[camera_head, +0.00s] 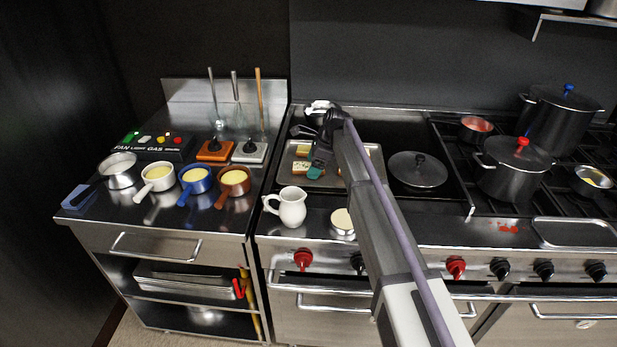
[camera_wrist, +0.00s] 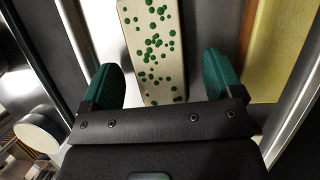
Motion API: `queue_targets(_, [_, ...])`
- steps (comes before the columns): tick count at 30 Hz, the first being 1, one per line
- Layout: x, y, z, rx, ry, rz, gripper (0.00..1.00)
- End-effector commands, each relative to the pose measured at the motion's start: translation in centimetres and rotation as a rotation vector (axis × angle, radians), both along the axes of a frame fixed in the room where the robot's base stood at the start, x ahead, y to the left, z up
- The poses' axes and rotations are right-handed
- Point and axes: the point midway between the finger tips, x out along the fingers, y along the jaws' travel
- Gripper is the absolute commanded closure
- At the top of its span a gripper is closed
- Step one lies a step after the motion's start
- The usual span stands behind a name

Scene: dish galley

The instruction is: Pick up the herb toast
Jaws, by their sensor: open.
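The herb toast (camera_wrist: 152,45) is a long pale slab with green specks, seen from above in the wrist view. Its near end lies between the two teal fingertips of my gripper (camera_wrist: 161,82), with a gap on each side. My gripper is open and holds nothing. In the head view, my gripper (camera_head: 315,171) is low over the metal tray (camera_head: 321,184) on the stove, where toast pieces lie. A pale piece (camera_head: 300,168) shows just left of the teal fingertip. My arm hides part of the tray.
A yellow-topped toast (camera_wrist: 292,45) lies close on the right in the wrist view. A white jug (camera_head: 291,207) and a small pale-topped pot (camera_head: 342,223) stand in front of the tray. A lidded pan (camera_head: 417,171) is to its right. Several small saucepans stand on the left counter.

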Motion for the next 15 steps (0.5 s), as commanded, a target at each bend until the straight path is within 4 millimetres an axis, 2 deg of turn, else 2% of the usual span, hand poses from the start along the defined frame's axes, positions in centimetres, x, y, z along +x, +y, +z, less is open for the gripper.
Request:
queue_targets(4, [-0.03, -0.03, 0.24, -0.001, 0.000, 0.000, 0.15])
queue_targets(15, [-0.03, -0.06, 0.24, 0.000, 0.000, 0.000, 0.50])
